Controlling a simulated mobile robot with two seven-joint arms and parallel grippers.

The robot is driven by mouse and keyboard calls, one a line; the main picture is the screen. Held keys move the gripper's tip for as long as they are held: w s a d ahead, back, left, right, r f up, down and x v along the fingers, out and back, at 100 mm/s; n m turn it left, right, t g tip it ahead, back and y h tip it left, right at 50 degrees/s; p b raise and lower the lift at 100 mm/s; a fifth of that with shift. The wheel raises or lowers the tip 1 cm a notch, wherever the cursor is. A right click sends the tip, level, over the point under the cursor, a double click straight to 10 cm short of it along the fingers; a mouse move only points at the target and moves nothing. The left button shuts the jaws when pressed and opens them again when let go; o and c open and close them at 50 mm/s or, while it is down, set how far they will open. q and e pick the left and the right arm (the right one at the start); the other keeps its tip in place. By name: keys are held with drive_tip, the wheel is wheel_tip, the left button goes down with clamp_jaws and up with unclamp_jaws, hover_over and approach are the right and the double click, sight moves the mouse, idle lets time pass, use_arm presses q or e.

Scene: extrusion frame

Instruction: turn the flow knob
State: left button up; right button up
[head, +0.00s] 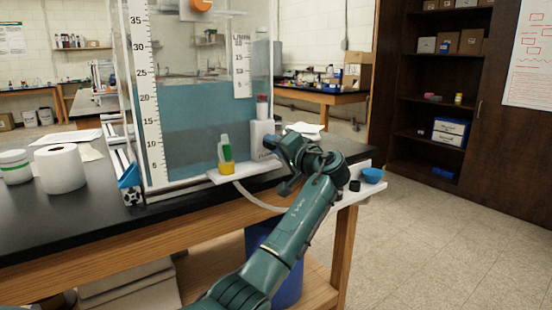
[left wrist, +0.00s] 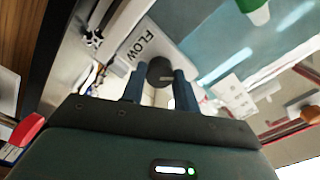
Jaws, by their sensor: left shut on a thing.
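The flow unit is a white box (head: 262,134) at the right front of the clear water tank (head: 195,125), with a red part on top. In the left wrist view its white face (left wrist: 150,48) carries the word FLOW. The dark round flow knob (left wrist: 160,70) sticks out below the lettering. My left gripper (left wrist: 160,86) has its two blue fingers on either side of the knob, shut on it. In the head view my left gripper (head: 275,146) is at the front of the box and hides the knob. My right gripper is in neither view.
A blue cup (head: 373,175) and a small black piece (head: 354,186) sit right of my arm. A pale hose (head: 255,199) hangs below the shelf.

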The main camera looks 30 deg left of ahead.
use_arm(q)
drive_tip(key=n+b, duration=0.2)
drive_tip(key=n, duration=0.1)
drive_tip(key=n+b, duration=0.1)
drive_tip(key=shift+f+n+b, duration=0.25)
drive_tip(key=shift+n+b, duration=0.05)
drive_tip(key=shift+n, duration=0.1)
drive_tip(key=shift+n+b, duration=0.55)
drive_tip(key=shift+n, duration=0.25)
drive_tip(key=shift+r+n+b, duration=0.2)
drive_tip(key=shift+n+b, duration=0.65)
drive_tip(key=shift+n, duration=0.65)
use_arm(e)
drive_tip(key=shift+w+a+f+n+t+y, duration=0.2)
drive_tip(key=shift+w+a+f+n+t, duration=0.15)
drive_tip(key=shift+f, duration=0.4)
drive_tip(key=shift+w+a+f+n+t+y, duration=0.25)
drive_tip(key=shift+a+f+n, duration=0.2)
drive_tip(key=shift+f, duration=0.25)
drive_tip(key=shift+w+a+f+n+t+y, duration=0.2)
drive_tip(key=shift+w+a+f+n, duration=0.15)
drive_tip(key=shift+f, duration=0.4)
use_arm(q)
drive_tip(key=o, duration=1)
